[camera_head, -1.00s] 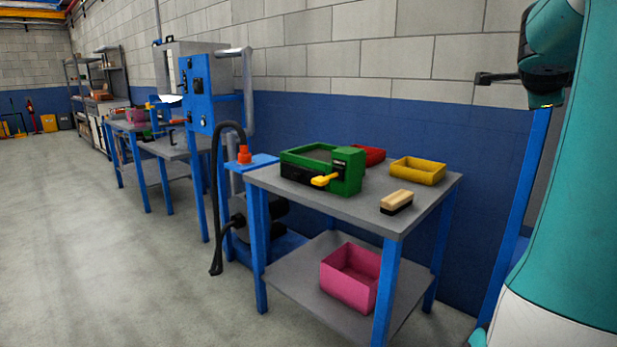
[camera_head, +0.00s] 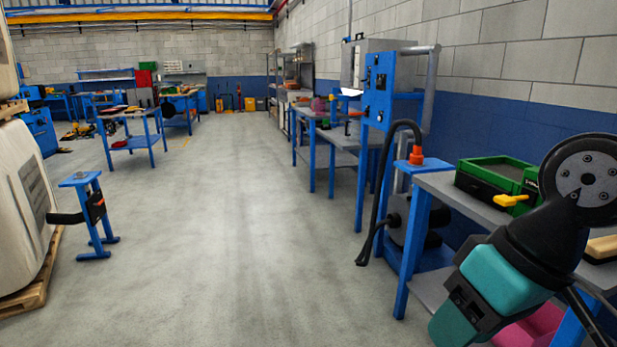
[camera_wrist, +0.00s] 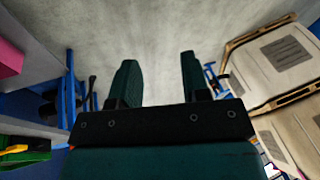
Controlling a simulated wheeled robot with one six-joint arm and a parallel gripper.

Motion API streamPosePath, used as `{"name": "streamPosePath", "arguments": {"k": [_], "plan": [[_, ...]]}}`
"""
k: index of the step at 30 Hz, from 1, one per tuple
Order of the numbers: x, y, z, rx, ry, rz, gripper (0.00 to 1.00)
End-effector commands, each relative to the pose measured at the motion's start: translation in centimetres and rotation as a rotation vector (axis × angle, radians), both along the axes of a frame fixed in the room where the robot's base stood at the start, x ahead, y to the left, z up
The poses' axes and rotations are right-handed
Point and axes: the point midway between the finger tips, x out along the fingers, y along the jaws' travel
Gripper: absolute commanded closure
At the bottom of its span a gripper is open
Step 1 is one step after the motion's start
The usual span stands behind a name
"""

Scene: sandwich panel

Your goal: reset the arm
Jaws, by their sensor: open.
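My gripper (camera_wrist: 159,70) shows in the wrist view with its two dark green fingers apart and nothing between them. Bare concrete floor (camera_wrist: 155,25) lies beyond the fingertips. In the head view my arm, teal and black, reaches in at the lower right, in front of the near workbench (camera_head: 437,184). Its black round joint is at the right edge. I cannot make out the fingers in that view.
On the near bench sit a green device (camera_head: 497,176) with a yellow handle and a wooden-backed brush (camera_head: 603,248), partly hidden by my arm. A pink bin (camera_head: 540,328) is below. A blue stand (camera_head: 83,215) and wrapped pallet loads (camera_head: 28,205) stand left. The middle aisle is clear.

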Motion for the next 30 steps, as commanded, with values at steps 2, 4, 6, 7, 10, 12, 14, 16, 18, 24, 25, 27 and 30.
{"name": "streamPosePath", "arguments": {"k": [2, 4, 6, 7, 10, 12, 14, 16, 18, 24, 25, 27, 30], "plan": [[-3.1, 1.7, -0.6, -0.007, 0.032, 0.183, 0.57], [-4.3, 2.2, 0.9, -0.011, 0.043, 0.259, 0.57], [-4.1, 2.1, 2.7, -0.01, 0.041, 0.247, 0.57], [-4.1, 2.1, 3.4, -0.01, 0.042, 0.246, 0.57], [-4.0, 2.1, 5.7, -0.01, 0.041, 0.244, 0.57], [-4.0, 2.1, 7.4, -0.01, 0.041, 0.242, 0.57], [-4.0, 2.1, 8.8, -0.009, 0.04, 0.241, 0.57], [-4.0, 2.0, 10.3, -0.01, 0.04, 0.24, 0.57], [-3.9, 2.0, 11.4, -0.01, 0.04, 0.24, 0.57], [-3.9, 2.0, 12.1, -0.009, 0.04, 0.239, 0.57], [-3.9, 2.0, 12.1, -0.009, 0.04, 0.238, 0.57], [-3.9, 2.0, 12.0, -0.009, 0.04, 0.238, 0.57], [-3.9, 2.0, 11.9, -0.009, 0.04, 0.238, 0.57]]}}
